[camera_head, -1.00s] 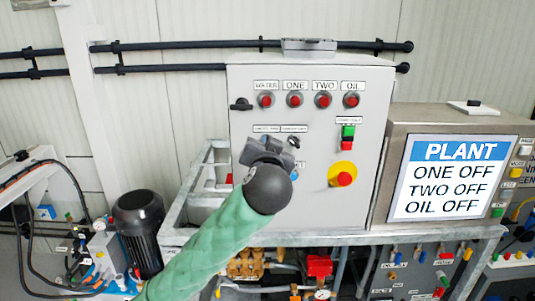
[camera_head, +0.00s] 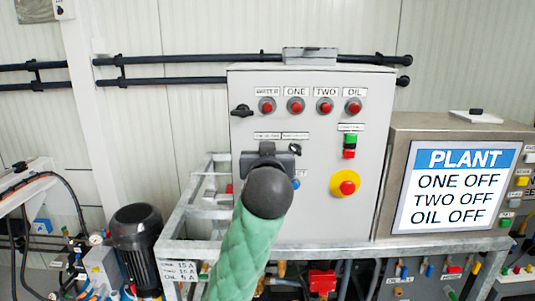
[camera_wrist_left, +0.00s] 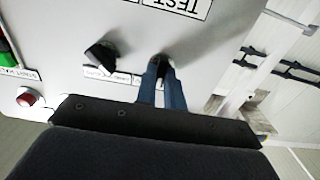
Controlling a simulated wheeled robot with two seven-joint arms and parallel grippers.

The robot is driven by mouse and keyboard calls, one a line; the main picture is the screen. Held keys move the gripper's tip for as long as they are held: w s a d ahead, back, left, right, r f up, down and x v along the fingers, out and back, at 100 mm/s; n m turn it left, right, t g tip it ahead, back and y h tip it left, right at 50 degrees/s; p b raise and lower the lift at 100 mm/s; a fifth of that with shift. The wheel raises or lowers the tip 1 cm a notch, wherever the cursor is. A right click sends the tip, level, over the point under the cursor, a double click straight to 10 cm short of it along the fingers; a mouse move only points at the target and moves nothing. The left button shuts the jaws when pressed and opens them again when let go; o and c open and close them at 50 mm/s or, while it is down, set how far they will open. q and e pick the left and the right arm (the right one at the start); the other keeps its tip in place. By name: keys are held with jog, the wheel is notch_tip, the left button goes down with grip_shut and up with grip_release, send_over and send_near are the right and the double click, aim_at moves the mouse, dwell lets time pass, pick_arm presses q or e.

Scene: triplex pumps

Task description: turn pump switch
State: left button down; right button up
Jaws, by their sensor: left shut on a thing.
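The grey control cabinet (camera_head: 330,215) has two small black rotary switches side by side below its row of red lamps. My left gripper (camera_wrist_left: 161,84) is shut on the left switch (camera_wrist_left: 164,66), with its blue-grey fingers on either side of the knob. In the head view my left gripper (camera_head: 267,158) and wrist cover that switch, so its angle cannot be read there. The right switch (camera_head: 297,149) is free and also shows as a black knob in the left wrist view (camera_wrist_left: 100,55). My right gripper is out of view.
A yellow-ringed red stop button (camera_head: 346,184) and green and red push buttons (camera_head: 350,145) sit to the right. A black handle (camera_head: 241,110) is at upper left. The screen (camera_head: 460,187) reads PLANT, ONE OFF, TWO OFF, OIL OFF. Metal frame rails (camera_head: 195,215) run left of the cabinet.

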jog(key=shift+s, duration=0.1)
pick_arm(q)
jog(key=c, duration=1.5)
grip_release()
jog(key=shift+s, duration=0.1)
